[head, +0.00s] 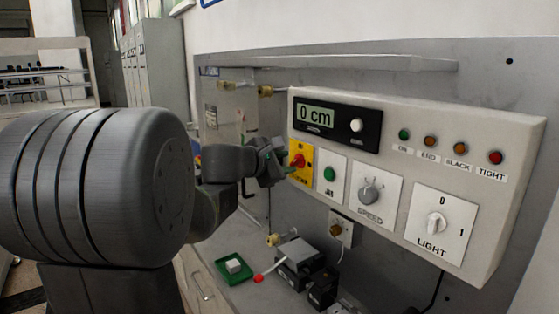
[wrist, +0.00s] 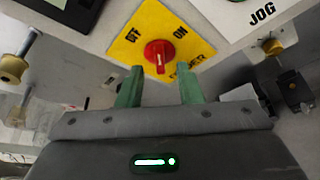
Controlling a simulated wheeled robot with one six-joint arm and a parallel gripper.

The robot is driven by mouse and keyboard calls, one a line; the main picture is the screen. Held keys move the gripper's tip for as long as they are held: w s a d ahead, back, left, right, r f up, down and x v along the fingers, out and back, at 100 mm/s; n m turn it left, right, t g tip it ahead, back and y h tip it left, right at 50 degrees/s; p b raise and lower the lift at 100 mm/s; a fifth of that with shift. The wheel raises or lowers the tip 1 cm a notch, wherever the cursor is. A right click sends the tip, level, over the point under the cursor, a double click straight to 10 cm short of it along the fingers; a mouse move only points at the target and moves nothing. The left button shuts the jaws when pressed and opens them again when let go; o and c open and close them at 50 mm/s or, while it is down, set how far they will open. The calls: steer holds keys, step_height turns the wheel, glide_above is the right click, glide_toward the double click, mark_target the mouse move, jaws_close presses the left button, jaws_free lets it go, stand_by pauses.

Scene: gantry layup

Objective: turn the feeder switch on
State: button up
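The feeder switch is a red rotary knob (wrist: 159,54) on a yellow plate (wrist: 147,29) marked OFF on the left and ON on the right in the wrist view. I cannot tell for sure which mark the knob points at. My gripper (wrist: 160,70) is open, with its two green fingers apart. The knob shows between and just beyond the fingertips, and nothing is held. In the head view the red knob (head: 297,160) is at the panel's left end, with my gripper (head: 287,171) close in front of it. Whether the fingers touch the knob is unclear.
The control box carries a display (head: 316,117) reading 0 cm, a green jog button (head: 329,174), a speed knob (head: 371,193), a light switch (head: 436,224) and several lamps. Below are a green tray (head: 234,279) and black boxes (head: 300,262). A brass fitting (wrist: 14,66) is left in the wrist view.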

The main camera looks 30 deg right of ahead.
mark_target(297, 162)
steer(key=shift+x, duration=1.45)
jaws_close()
